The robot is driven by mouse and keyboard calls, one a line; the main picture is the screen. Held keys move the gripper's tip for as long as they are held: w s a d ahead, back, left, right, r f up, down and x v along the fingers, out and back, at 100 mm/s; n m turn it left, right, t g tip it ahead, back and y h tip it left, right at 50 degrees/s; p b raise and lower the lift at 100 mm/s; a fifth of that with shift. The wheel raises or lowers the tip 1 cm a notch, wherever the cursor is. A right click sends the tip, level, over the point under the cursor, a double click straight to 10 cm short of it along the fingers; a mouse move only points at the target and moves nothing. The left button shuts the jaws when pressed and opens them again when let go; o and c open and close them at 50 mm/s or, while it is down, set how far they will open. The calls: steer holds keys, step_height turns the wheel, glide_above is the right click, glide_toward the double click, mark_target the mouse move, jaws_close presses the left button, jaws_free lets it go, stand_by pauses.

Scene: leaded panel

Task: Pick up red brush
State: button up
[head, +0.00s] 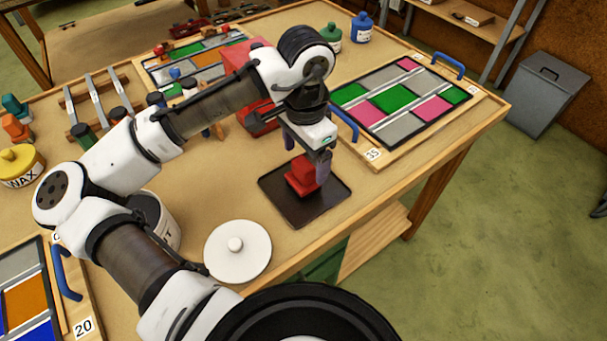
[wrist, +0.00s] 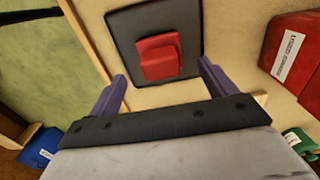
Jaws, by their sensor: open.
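The red brush (head: 301,176) is a blocky red piece on a dark square tray (head: 328,201) near the table's front edge. In the wrist view the red brush (wrist: 158,56) lies near the middle of the tray (wrist: 125,27), ahead of the fingertips. My gripper (head: 306,160) is above the tray, pointing down. In the wrist view my gripper (wrist: 160,85) has its two purple fingers spread wide with nothing between them. From the head, one finger overlaps the brush, and I cannot tell whether it touches.
A white round lid (head: 238,262) lies left of the tray. A leaded panel (head: 405,105) with a blue handle is to the right. A red box (wrist: 295,50) stands beside the tray. The table edge is close in front.

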mark_target(303, 176)
steer(key=shift+a+f+p, duration=0.1)
steer(key=shift+f+p, duration=0.55)
steer(key=shift+f, duration=2.55)
steer(key=c, duration=1.2)
